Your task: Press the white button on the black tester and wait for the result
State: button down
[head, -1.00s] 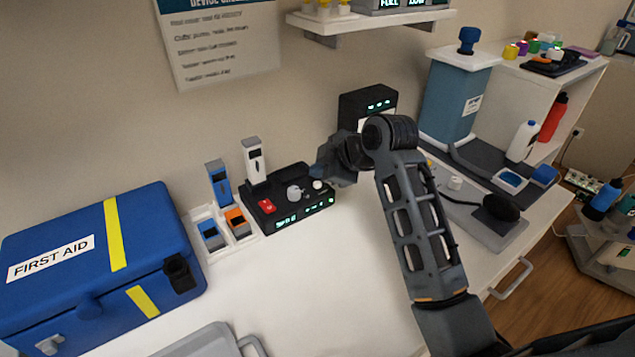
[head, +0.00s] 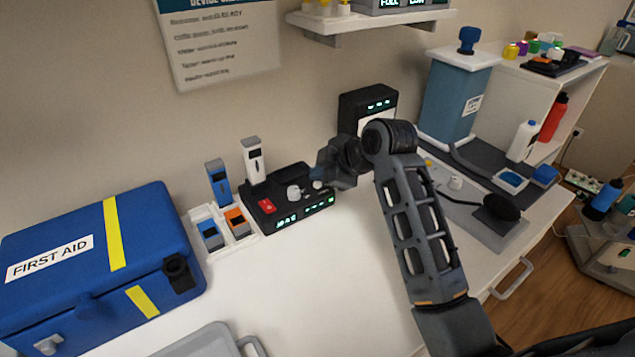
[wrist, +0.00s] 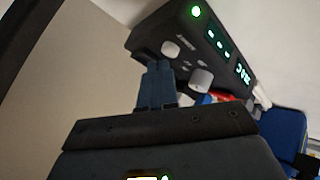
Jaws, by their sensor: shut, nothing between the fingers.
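The black tester (head: 290,215) lies on the white bench with a red switch (head: 266,206), a grey-white knob (head: 294,191) and lit green displays on its front. A white handheld device (head: 253,160) stands upright at its back left. The white button (wrist: 171,48) shows in the wrist view beside the fingertips; in the head view it is mostly hidden by my gripper (head: 318,176). My gripper is shut and empty, its blue-grey fingers (wrist: 157,66) right by the button. I cannot tell whether they touch it. A round green light (wrist: 196,11) glows on the tester.
A white holder (head: 243,238) with blue and orange devices stands left of the tester. A blue first aid case (head: 60,285) is further left. A black box (head: 368,98) with a green display stands behind my gripper. The bench front is clear beside a grey tray (head: 200,343).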

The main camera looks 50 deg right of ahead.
aim_at(320, 189)
jog(key=shift+f, duration=0.45)
dwell(0.4)
jog(key=shift+r, duration=0.15)
jog(key=shift+r+p, duration=0.7)
jog(key=shift+r, duration=0.05)
notch_tip(320, 189, up, 5)
jog(key=p, duration=0.3)
jog(key=shift+p, duration=0.3)
dwell(0.8)
